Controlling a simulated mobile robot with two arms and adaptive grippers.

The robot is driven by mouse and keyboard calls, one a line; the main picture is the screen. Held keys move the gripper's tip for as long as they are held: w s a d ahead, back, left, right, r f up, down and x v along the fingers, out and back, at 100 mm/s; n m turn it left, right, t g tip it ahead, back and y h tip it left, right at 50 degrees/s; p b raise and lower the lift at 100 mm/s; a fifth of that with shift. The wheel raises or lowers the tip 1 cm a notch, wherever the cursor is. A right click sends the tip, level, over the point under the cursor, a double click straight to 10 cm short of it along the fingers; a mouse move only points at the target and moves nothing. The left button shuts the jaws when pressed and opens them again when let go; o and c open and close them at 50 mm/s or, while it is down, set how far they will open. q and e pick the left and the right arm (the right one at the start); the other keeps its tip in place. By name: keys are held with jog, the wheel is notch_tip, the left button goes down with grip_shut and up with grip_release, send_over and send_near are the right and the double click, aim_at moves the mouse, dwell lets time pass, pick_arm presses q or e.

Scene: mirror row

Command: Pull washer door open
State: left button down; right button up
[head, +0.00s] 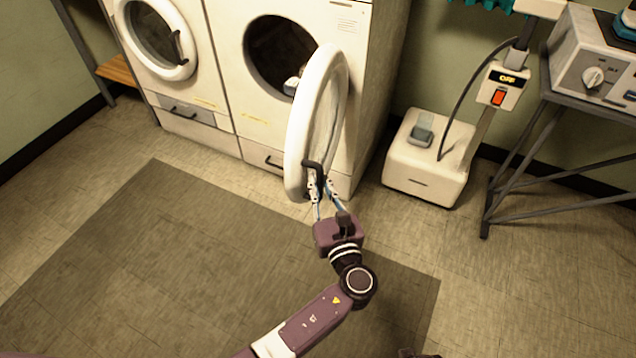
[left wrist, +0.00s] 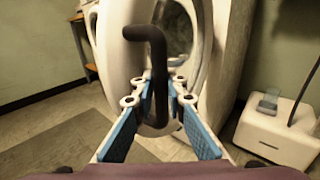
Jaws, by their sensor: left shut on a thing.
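The round white washer door (head: 306,130) stands swung out from the right-hand washer (head: 233,45), hinged on its right side. The dark drum opening (head: 270,58) behind it is partly in view, with something pale inside. My left gripper (head: 318,186) is shut on the black door handle (head: 310,166) at the door's lower free edge. In the left wrist view the black handle (left wrist: 158,75) stands between my blue-padded fingers (left wrist: 155,107), with the white door (left wrist: 125,55) behind it.
A second washer (head: 165,50) with its door shut stands to the left. A white wheeled unit (head: 428,160) with an "OFF" display stands right of the open door. A metal-legged table (head: 560,140) is at the far right. The floor and grey mat (head: 170,260) in front are clear.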

pick_arm(q)
jog(key=shift+f, duration=0.1)
jog(key=c, duration=2)
grip_release()
jog(key=shift+o, duration=0.2)
jog(key=shift+s, duration=0.1)
jog(key=v, duration=1.1)
jog(key=shift+s+d, duration=0.15)
jog(key=shift+s, duration=0.25)
